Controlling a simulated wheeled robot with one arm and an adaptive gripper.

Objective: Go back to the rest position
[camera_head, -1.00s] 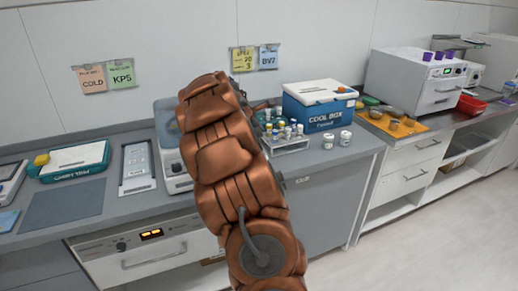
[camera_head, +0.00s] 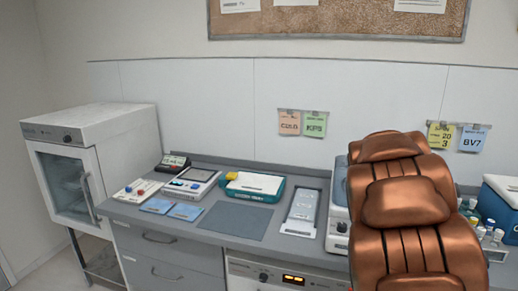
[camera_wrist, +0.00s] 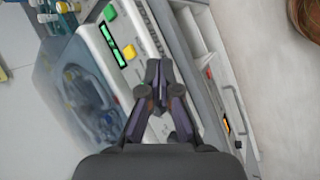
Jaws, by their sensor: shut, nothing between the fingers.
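My gripper (camera_wrist: 160,85) shows in the wrist view with its dark fingers together and nothing between them. Behind it in that view is a white bench device with green displays (camera_wrist: 115,45), and the gripper appears apart from it. In the head view my copper-coloured arm rises at the right and hides part of the bench and the white device (camera_head: 337,225) behind it. The gripper itself is hidden behind the arm in the head view.
The grey counter (camera_head: 205,242) carries a blue-grey mat (camera_head: 238,220), a teal-based tray (camera_head: 255,186), a flat white device (camera_head: 302,210) and a blue cool box (camera_head: 498,205) at the right. A white glass-door cabinet (camera_head: 95,150) stands at the left.

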